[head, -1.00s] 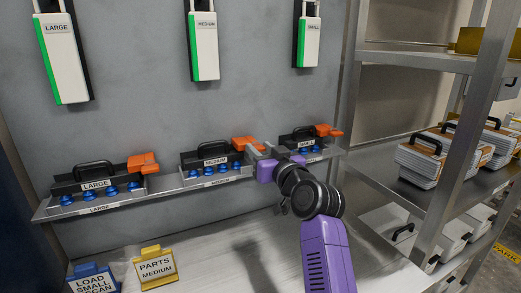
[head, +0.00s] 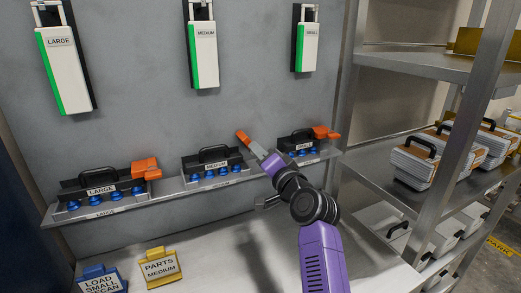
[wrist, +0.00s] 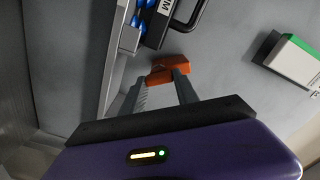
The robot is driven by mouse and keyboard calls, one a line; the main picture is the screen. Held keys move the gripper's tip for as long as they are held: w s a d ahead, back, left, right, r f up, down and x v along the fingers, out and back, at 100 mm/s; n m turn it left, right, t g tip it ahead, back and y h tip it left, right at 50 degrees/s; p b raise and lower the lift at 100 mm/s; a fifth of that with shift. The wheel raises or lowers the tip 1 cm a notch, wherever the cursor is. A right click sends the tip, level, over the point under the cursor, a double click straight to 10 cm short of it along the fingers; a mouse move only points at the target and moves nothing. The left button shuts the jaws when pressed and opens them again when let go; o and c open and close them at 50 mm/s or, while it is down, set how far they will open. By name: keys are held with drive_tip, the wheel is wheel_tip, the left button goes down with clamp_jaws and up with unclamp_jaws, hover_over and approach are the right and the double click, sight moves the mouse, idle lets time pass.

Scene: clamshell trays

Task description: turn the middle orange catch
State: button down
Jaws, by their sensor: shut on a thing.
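The middle orange catch (head: 243,135) shows at the upper right of the black MEDIUM clamshell tray (head: 212,168), tilted up to the left. My gripper (head: 255,149) reaches it from the lower right and is shut on it. In the wrist view the catch (wrist: 170,68) lies between the fingertips of my gripper (wrist: 161,80), near the tray's black handle. The fingers hide part of the catch, and I cannot tell where it joins the tray.
The LARGE tray (head: 97,191) and the small tray (head: 302,142) stand on the same narrow ledge (head: 190,184), each with an orange catch. White-and-green units hang above. A metal rack (head: 430,180) stands at right. Signs (head: 158,266) stand at front left.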

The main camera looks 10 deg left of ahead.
drive_tip(key=shift+f+m+p, duration=0.15)
drive_tip(key=shift+m+p, duration=1.65)
drive_tip(key=shift+m, duration=1.7)
drive_tip(key=c, duration=0.9)
unclamp_jaws()
drive_tip(key=shift+d, duration=0.1)
drive_tip(key=v, duration=0.7)
drive_tip(key=shift+s+d, duration=0.2)
drive_tip(key=shift+s, duration=0.15)
